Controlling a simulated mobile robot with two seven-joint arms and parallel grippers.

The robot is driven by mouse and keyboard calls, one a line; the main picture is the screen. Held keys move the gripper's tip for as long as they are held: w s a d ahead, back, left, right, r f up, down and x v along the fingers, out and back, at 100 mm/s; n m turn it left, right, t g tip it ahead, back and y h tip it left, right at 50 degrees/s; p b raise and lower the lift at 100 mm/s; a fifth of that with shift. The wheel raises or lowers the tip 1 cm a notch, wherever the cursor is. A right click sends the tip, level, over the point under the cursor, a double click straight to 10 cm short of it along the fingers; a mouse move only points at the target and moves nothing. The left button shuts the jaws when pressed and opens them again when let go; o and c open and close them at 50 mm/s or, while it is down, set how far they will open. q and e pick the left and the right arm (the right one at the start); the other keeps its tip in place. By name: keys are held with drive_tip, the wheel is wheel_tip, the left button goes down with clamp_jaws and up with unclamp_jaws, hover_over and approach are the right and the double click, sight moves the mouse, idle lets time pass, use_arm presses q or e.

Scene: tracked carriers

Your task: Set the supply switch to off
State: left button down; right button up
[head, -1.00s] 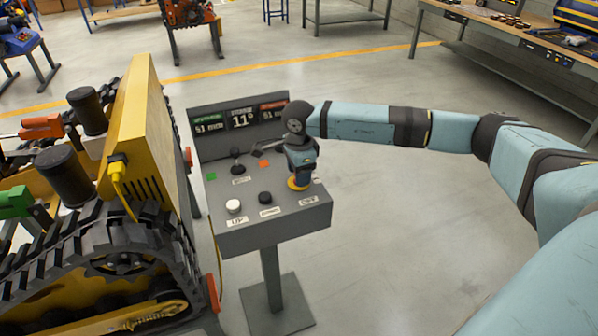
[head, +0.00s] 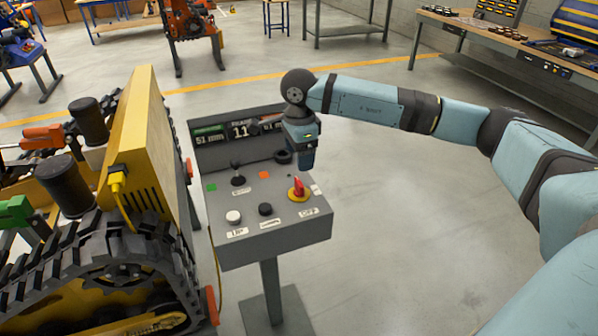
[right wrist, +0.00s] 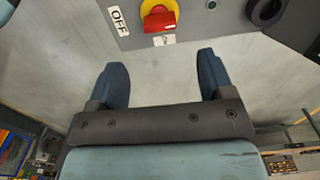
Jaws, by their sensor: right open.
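The supply switch (head: 298,188) is a red handle on a round yellow plate, at the right side of the grey control panel (head: 272,240). In the right wrist view the switch (right wrist: 158,18) is at the top edge, partly cut off. An OFF label (head: 309,211) lies on its near side, and a smaller label (head: 316,190) on its right. I cannot tell which label the handle points to. My left gripper is out of view.
The panel also has a white button (head: 233,216), a black button (head: 265,209), a black lever (head: 238,180) and a display (head: 240,130). A yellow tracked machine (head: 140,130) stands close on the left. The floor right of the panel is clear.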

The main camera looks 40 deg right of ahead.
drive_tip(key=shift+r, duration=2.1)
drive_tip(key=shift+s+f, duration=0.1)
